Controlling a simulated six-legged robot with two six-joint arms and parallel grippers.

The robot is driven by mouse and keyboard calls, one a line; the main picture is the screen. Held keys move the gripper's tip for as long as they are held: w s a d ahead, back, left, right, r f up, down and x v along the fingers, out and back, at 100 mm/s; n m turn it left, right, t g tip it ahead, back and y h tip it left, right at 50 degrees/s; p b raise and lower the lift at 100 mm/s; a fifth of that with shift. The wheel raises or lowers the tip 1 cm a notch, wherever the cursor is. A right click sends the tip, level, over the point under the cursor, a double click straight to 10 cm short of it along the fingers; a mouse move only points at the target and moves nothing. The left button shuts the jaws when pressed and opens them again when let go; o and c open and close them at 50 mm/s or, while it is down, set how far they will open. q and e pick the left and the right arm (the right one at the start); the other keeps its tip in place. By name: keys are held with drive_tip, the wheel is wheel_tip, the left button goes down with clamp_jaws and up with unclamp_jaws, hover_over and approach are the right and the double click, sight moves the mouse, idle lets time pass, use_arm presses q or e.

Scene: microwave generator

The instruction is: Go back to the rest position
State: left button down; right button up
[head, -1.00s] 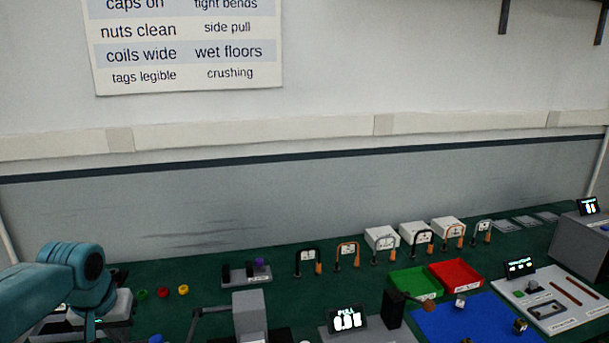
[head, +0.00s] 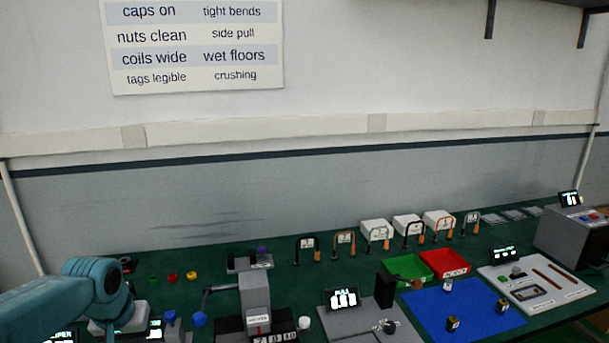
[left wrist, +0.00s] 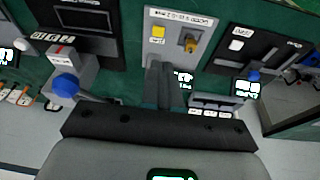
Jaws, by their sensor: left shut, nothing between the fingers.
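My left arm, teal, comes in at the lower left of the head view, over the left end of the green bench (head: 190,262). Its gripper is not clearly seen there. In the left wrist view my left gripper (left wrist: 166,88) is shut and empty, its two fingers together. They show in front of a grey panel (left wrist: 180,25) with a yellow button and a brass-coloured knob. I cannot tell the gap between the fingertips and the panel. My right arm and gripper are in neither view.
A grey device with a blue ball handle (head: 256,295) stands right of my left arm; the handle also shows in the left wrist view (left wrist: 66,86). A green tray (head: 408,268), red tray (head: 446,262) and blue mat (head: 470,318) lie to the right. Several hooped stands line the back.

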use_arm(q)
drive_tip(key=s+d+f+g+h, duration=0.1)
drive_tip(key=s+d+f, duration=0.2)
drive_tip(key=d+f, duration=0.35)
drive_tip(key=s+d+f+m+h, duration=0.1)
drive_tip(key=s+d+f, duration=0.15)
drive_tip(key=f, duration=0.75)
drive_tip(key=s+d+f+g+h, duration=0.1)
drive_tip(key=s+d+f, duration=0.2)
drive_tip(key=d+f, duration=0.35)
drive_tip(key=s+d+f, duration=0.2)
drive_tip(key=s+f, duration=0.3)
drive_tip(key=s, duration=0.3)
drive_tip(key=s+d+f+h, duration=0.1)
drive_tip(key=s+d+f, duration=0.2)
drive_tip(key=s, duration=0.5)
drive_tip(key=shift+s+f+n+g, duration=0.35)
drive_tip(key=shift+f+n+g, duration=0.05)
drive_tip(key=shift+f, duration=0.45)
